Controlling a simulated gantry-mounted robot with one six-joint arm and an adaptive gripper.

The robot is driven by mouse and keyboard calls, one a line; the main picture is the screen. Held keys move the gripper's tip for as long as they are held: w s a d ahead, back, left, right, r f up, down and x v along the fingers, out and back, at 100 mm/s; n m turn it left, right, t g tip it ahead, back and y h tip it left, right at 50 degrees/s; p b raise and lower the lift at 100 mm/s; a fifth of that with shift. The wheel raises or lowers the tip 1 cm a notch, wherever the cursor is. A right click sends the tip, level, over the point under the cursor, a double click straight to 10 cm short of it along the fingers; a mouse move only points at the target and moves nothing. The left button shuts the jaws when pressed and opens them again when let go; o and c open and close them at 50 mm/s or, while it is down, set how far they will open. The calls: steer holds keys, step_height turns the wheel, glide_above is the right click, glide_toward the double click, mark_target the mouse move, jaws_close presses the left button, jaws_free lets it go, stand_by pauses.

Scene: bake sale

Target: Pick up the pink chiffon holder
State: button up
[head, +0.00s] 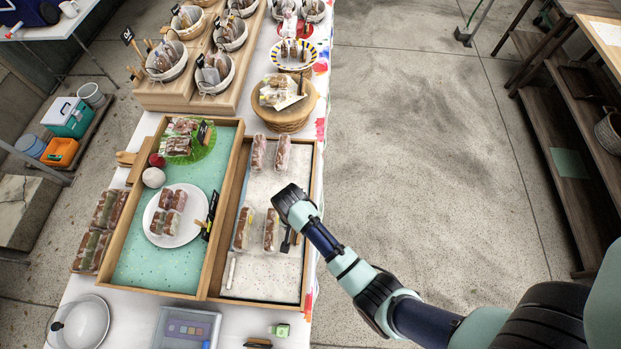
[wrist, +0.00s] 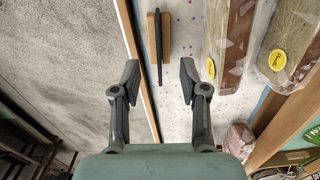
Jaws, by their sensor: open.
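A small holder, a wooden block with a thin black card upright in it (wrist: 152,48), lies in the wrist view between and beyond my fingertips. I cannot read its card, so I cannot tell that it is the pink chiffon one. In the head view a dark card (head: 287,243) shows just below my gripper, partly hidden. My gripper (wrist: 160,78) is open and empty, its two fingers apart on either side of the card's line. In the head view it hangs over the right edge of the white speckled tray (head: 262,284).
Wrapped cakes (head: 271,230) lie left of the card in the white tray. A wooden divider separates the green tray (head: 150,268), with a white plate (head: 160,233) and other black cards (head: 207,230). A round wooden stand (head: 287,120) is behind.

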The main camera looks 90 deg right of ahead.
steer(key=shift+f, duration=0.1)
steer(key=shift+a+f+b, duration=0.1)
steer(key=shift+f+b, duration=0.25)
steer(key=shift+f, duration=0.6)
step_height(320, 180, down, 6)
steer(key=shift+s+r+b, duration=0.1)
steer(key=shift+b, duration=0.5)
steer(key=shift+c, duration=0.4)
jaws_close()
